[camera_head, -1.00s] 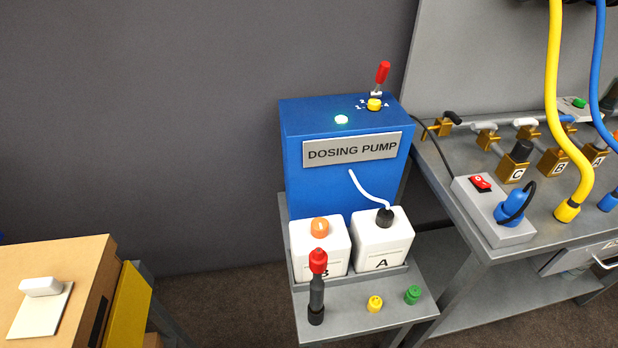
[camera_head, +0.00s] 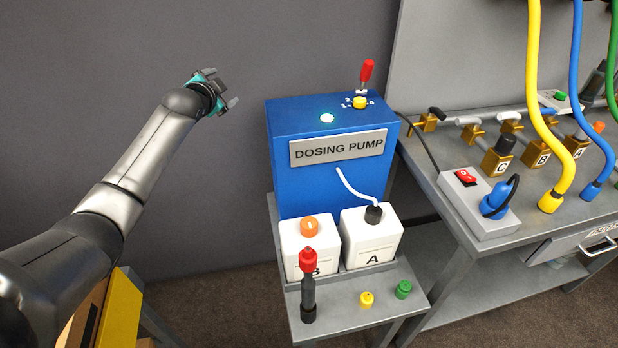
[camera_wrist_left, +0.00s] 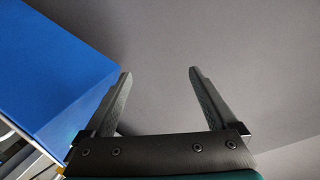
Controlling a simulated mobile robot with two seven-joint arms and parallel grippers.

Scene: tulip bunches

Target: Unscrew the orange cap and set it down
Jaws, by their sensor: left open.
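The orange cap (camera_head: 309,226) sits on top of white canister B (camera_head: 298,245), on the grey stand in front of the blue dosing pump. My left gripper (camera_head: 231,88) is raised in the air, to the left of the pump and well above the cap. In the left wrist view its two fingers (camera_wrist_left: 160,85) are spread apart with nothing between them. The right gripper is not in view. A red-topped black tool stands in front of canister B and hides part of its front.
White canister A (camera_head: 370,240) stands beside B with a tube in its black cap. The red-topped tool (camera_head: 308,285), a yellow cap (camera_head: 366,299) and a green cap (camera_head: 403,289) are on the stand (camera_head: 345,318). The blue dosing pump (camera_head: 290,187) rises behind. A valve bench is right.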

